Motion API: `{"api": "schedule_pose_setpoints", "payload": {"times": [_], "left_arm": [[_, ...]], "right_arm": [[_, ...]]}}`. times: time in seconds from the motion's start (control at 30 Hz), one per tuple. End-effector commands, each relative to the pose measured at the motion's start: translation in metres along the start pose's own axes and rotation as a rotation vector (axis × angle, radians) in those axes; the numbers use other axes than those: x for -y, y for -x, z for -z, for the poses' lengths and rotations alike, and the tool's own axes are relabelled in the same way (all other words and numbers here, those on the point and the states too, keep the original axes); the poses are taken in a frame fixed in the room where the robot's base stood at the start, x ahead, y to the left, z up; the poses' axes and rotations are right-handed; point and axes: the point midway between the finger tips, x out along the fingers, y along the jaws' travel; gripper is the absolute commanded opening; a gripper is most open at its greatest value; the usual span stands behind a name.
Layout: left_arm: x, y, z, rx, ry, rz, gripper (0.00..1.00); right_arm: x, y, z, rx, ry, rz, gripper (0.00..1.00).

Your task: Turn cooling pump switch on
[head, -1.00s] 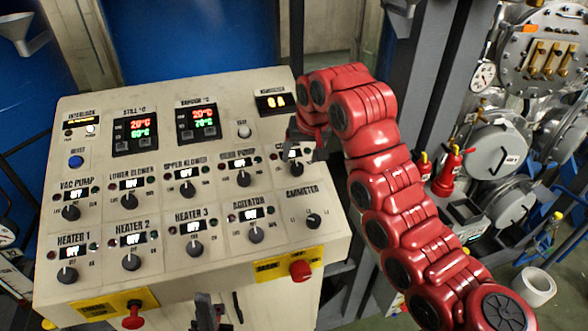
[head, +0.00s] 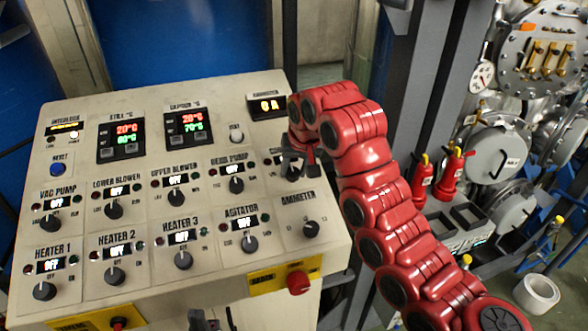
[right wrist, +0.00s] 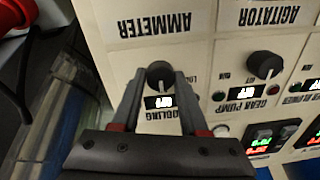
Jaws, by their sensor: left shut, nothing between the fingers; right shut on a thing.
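The cooling pump switch is a black knob (right wrist: 160,74) on the sloped control panel (head: 135,180). In the right wrist view, which is upside down, its small display beside it appears to read OFF, with part of the label COOLING below. My right gripper (head: 294,161) is at this knob, with one finger on each side, shut on it. In the head view the gripper partly hides the knob and its label. My left gripper (head: 203,319) is shut and empty at the bottom edge of the head view, in front of the panel; only its tip shows.
Similar knobs surround it: gear pump (head: 236,185), ammeter (head: 311,229) and agitator (head: 249,243). A red button (head: 298,283) sits on the panel's front edge.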

Motion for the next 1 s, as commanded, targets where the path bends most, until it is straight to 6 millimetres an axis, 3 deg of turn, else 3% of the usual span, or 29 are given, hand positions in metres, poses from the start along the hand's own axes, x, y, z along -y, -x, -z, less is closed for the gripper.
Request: {"api": "schedule_pose_setpoints", "payload": {"times": [0.03,0.1,0.53,1.0], "left_arm": [[0.0000,0.0001,0.0001,0.000,0.000,0.000,0.00],[0.0000,0.0001,0.0000,0.000,0.000,0.000,0.00],[0.0000,0.0000,0.0000,0.000,0.000,0.000,0.00],[0.0002,-0.0044,0.0008,0.000,0.000,0.000,0.00]], "right_arm": [[0.0000,-0.0002,0.0000,0.000,0.000,0.000,0.10],[0.0000,-0.0002,0.0000,0.000,0.000,0.000,0.00],[0.0000,-0.0001,0.0000,-0.003,-0.067,-0.001,0.00],[0.0001,0.0014,0.0006,-0.019,-0.449,-0.008,0.00]]}}
